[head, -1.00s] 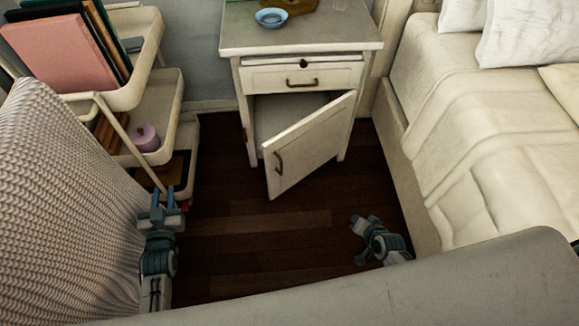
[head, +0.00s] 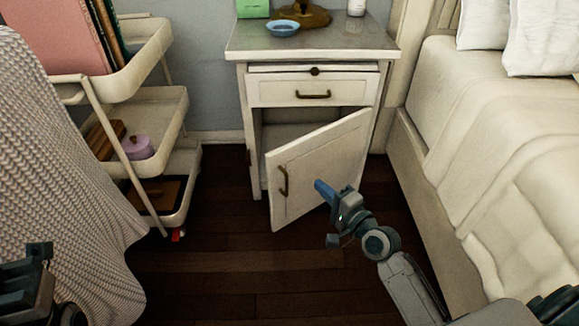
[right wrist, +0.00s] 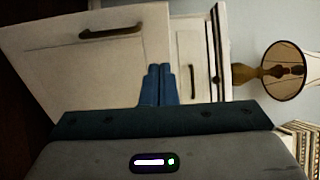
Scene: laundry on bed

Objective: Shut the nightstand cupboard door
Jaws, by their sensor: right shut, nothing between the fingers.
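The white nightstand (head: 310,52) stands against the wall. Its cupboard door (head: 322,160) hangs partly open, hinged at the right, with its free left edge swung out towards me. A dark handle (head: 283,181) is near that free edge. My right gripper (head: 321,188) is shut and empty, with its blue fingertips in front of the door's outer face, right of the handle. The right wrist view shows the fingers (right wrist: 157,72) over the door panel (right wrist: 60,65); I cannot tell if they touch it. My left gripper (head: 38,253) is at the lower left, its fingertips unclear.
A white shelf cart (head: 165,108) stands left of the nightstand and the bed (head: 500,150) is at the right. A knitted blanket (head: 65,170) hangs at the left. Dark floor (head: 225,265) is clear in front of the nightstand.

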